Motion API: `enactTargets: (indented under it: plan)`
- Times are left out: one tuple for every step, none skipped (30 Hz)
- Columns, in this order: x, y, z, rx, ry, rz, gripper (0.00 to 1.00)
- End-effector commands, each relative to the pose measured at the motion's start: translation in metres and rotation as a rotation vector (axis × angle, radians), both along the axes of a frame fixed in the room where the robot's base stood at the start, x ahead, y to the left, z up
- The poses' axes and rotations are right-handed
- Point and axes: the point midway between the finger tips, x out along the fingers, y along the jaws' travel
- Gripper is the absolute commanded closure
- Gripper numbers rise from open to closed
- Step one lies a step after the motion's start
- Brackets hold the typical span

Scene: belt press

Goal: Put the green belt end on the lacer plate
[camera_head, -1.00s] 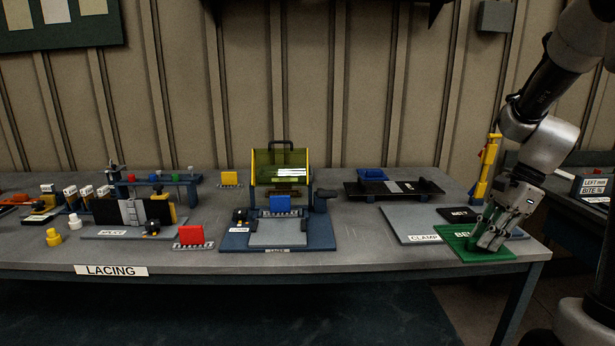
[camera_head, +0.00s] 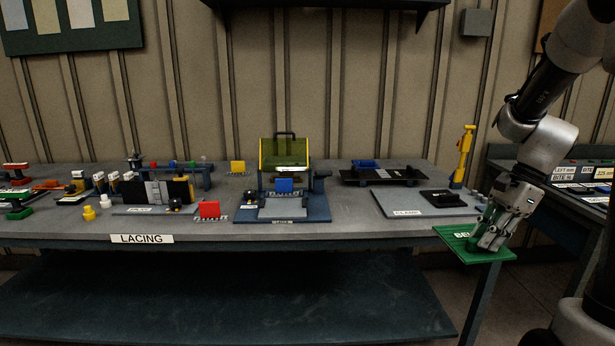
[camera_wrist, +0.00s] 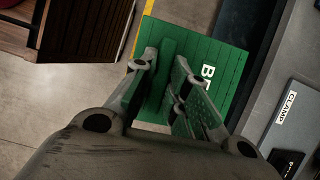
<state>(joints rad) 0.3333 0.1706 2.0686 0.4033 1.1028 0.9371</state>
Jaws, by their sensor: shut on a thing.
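The green belt end (camera_head: 470,246) is a flat green piece with white lettering, partly covered by my fingers. My gripper (camera_head: 490,238) is shut on it and holds it off the right front edge of the bench. In the wrist view the green belt end (camera_wrist: 222,75) spans between and beyond my fingertips (camera_wrist: 165,85), over the floor. The lacer (camera_head: 283,208) stands at mid-bench with a yellow-framed clear guard (camera_head: 286,153) above. Its grey plate (camera_head: 285,208) faces the front, with a blue block (camera_head: 285,186) behind it.
A grey clamp plate (camera_head: 420,204) with a black piece (camera_head: 443,198) lies at the bench's right; its label shows in the wrist view. A red block (camera_head: 209,210) stands left of the lacer. A yellow upright tool (camera_head: 463,155) stands at the right.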

Motion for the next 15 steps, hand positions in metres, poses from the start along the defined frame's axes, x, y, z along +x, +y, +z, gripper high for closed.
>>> enactTargets:
  plan:
    - [0.001, -0.001, 0.000, 0.001, 0.000, 0.035, 1.00]
    - [0.002, -0.002, 0.000, 0.001, -0.001, 0.057, 1.00]
    - [0.002, -0.003, 0.000, 0.000, -0.001, 0.087, 1.00]
    - [0.003, -0.005, 0.000, -0.001, 0.000, 0.113, 1.00]
    - [0.004, -0.007, 0.001, 0.000, -0.001, 0.138, 1.00]
    - [0.006, -0.010, 0.002, -0.001, -0.002, 0.175, 1.00]
    - [0.008, -0.012, 0.003, 0.000, -0.001, 0.203, 1.00]
    - [0.010, -0.015, 0.003, 0.000, 0.000, 0.235, 1.00]
    - [0.012, -0.019, 0.004, 0.000, -0.001, 0.277, 1.00]
    - [0.015, -0.022, 0.003, 0.000, 0.001, 0.314, 1.00]
    - [0.018, -0.025, 0.002, 0.000, -0.001, 0.349, 1.00]
    - [0.022, -0.027, 0.000, 0.000, 0.001, 0.405, 1.00]
    - [0.026, -0.029, -0.002, 0.000, 0.001, 0.446, 1.00]
    - [0.030, -0.030, -0.005, 0.000, 0.001, 0.491, 1.00]
    - [0.035, -0.031, -0.009, -0.001, 0.001, 0.550, 1.00]
